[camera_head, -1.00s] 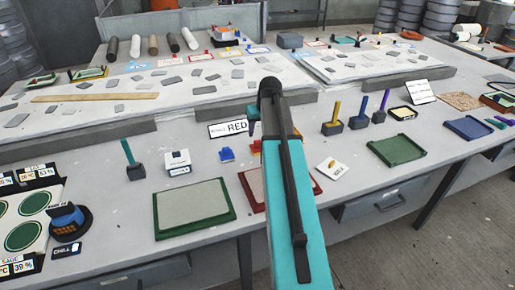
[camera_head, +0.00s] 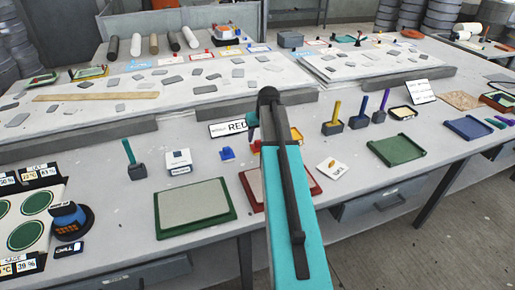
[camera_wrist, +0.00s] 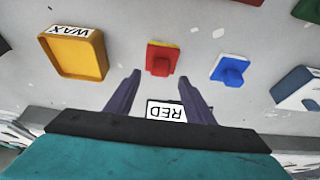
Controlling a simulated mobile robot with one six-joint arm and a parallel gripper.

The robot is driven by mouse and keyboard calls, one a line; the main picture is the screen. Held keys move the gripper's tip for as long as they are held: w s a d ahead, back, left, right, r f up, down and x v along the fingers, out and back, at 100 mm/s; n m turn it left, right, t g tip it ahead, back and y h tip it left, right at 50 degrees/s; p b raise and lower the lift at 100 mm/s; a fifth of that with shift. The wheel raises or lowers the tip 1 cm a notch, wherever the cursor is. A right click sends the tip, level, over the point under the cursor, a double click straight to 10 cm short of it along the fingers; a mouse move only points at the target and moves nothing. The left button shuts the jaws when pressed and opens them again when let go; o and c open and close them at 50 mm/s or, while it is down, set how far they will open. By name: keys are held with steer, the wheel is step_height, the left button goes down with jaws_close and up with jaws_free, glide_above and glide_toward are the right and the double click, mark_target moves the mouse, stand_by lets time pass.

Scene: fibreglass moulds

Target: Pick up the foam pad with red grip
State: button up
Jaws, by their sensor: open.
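The foam pad with red grip (camera_wrist: 161,58) lies on the bench in the wrist view, a small red block on a red base with a yellowish edge. In the head view only a bit of red (camera_head: 256,147) shows beside my arm, which hides the rest. My gripper (camera_wrist: 158,88) is open and empty. In the wrist view its two dark fingers point toward the red pad, which appears just beyond the tips and between their lines. I cannot tell the height gap. My arm hides most of the gripper in the head view.
A blue-gripped pad (camera_wrist: 229,70) lies right of the red one in the wrist view. A yellow wax tray (camera_wrist: 75,52) is at left. A RED sign (camera_head: 229,129) stands close by; it shows between the fingers in the wrist view (camera_wrist: 165,111). A green-framed board (camera_head: 194,207) lies in front.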

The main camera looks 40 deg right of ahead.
mark_target(258, 140)
steer(key=shift+p+x, duration=0.75)
steer(key=shift+x, duration=1.5)
steer(key=shift+s+f, duration=0.1)
steer(key=shift+s, duration=0.1)
steer(key=c, duration=0.7)
